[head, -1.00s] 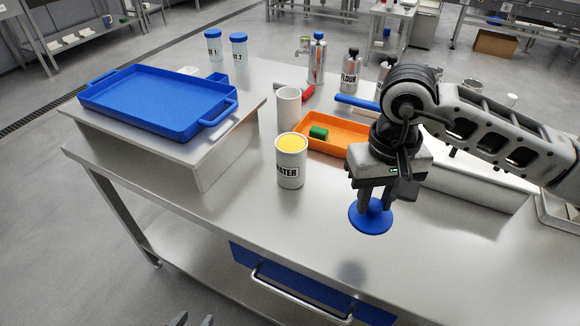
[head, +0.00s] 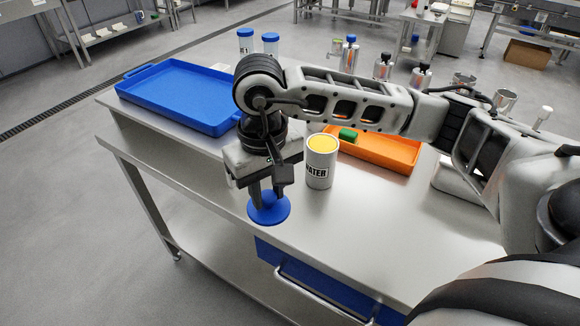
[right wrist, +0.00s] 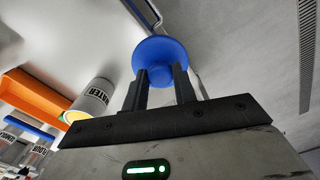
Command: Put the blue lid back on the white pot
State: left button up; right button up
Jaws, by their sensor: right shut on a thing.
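My right gripper (head: 268,188) is shut on the knob of the round blue lid (head: 270,215). The lid hangs below the fingers, over the table's front edge area. It also shows in the right wrist view (right wrist: 160,48), between the fingertips (right wrist: 165,82). A white pot marked WATER (head: 319,178), with a yellow top face, stands upright on the table just right of the lid, apart from it. It also shows in the right wrist view (right wrist: 92,100). A plain white pot seen earlier behind it is now hidden by my right arm. My left gripper is not in view.
A blue tray (head: 150,74) sits on a raised platform at the left. An orange tray (head: 385,150) with a green item (head: 348,134) lies behind the WATER pot. Two blue-capped jars (head: 246,42) and several metal bottles stand at the back. The front right tabletop is clear.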

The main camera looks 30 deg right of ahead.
aim_at(321, 149)
jog(key=k, duration=0.5)
jog(key=z, duration=1)
jog(key=i, duration=0.5)
jog(key=z, duration=0.05)
